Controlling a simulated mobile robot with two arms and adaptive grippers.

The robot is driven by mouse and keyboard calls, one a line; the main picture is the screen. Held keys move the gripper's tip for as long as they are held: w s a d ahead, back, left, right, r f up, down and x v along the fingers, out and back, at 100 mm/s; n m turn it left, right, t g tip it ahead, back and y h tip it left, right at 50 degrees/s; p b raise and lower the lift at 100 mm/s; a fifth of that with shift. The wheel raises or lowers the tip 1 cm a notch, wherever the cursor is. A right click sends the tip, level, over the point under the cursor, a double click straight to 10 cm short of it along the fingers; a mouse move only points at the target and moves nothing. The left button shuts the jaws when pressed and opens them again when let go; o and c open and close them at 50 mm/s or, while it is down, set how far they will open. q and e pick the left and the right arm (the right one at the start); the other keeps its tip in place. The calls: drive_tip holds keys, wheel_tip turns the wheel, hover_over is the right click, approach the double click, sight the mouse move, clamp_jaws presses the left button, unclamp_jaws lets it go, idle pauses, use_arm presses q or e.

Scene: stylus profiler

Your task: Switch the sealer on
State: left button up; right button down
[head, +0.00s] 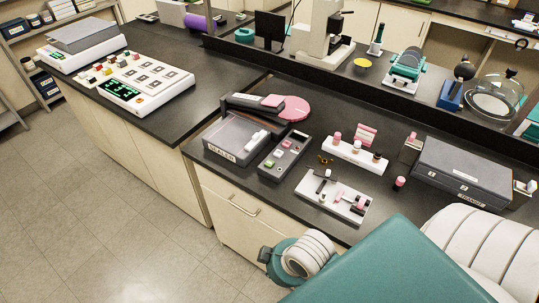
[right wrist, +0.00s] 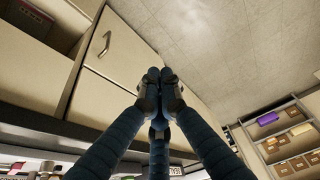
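The sealer (head: 222,142) is a dark grey box with its name label on the front, at the left end of the black bench in the head view. A pale switch-like block (head: 258,137) sits on its top right; its on/off state is too small to tell. Part of a label upside down, probably the sealer's, shows at the bottom edge of the right wrist view (right wrist: 176,171). My right gripper (right wrist: 155,76) has its dark blue fingers together with nothing visible between them, in front of cabinet fronts below the bench. My left gripper is out of view.
A dark control box (head: 285,157) stands right of the sealer, and a pink disc (head: 290,108) lies behind it. A white rack (head: 333,196) and a grey case (head: 463,172) are farther right. The drawer front (head: 230,215) lies below. Open floor (head: 100,230) is at left.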

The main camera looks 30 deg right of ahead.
drive_tip(key=w+d+r+t+y+p, duration=0.1)
drive_tip(key=w+r+y, duration=0.3)
drive_tip(key=w, duration=0.9)
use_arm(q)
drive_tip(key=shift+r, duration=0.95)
use_arm(e)
drive_tip(key=w+d+r+m+t, duration=0.1)
drive_tip(key=w+d+r+m, duration=0.2)
drive_tip(key=w+d+r, duration=0.4)
drive_tip(key=w+d+r+m+t, duration=0.2)
drive_tip(key=w+d+r, duration=0.4)
drive_tip(key=w+d, duration=0.3)
drive_tip(key=shift+d+r+m+t+h, duration=0.3)
drive_tip(key=shift+d+r+m, duration=0.1)
drive_tip(key=shift+d, duration=0.7)
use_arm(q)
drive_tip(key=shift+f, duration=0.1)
use_arm(e)
drive_tip(key=shift+f, duration=0.2)
drive_tip(key=b, duration=0.7)
hover_over(272, 163)
wheel_tip(272, 163, down, 7)
drive_tip(key=shift+r, duration=0.1)
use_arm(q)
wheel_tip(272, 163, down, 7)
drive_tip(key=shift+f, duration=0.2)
use_arm(e)
drive_tip(key=shift+f, duration=0.9)
drive_tip(key=shift+f, duration=0.1)
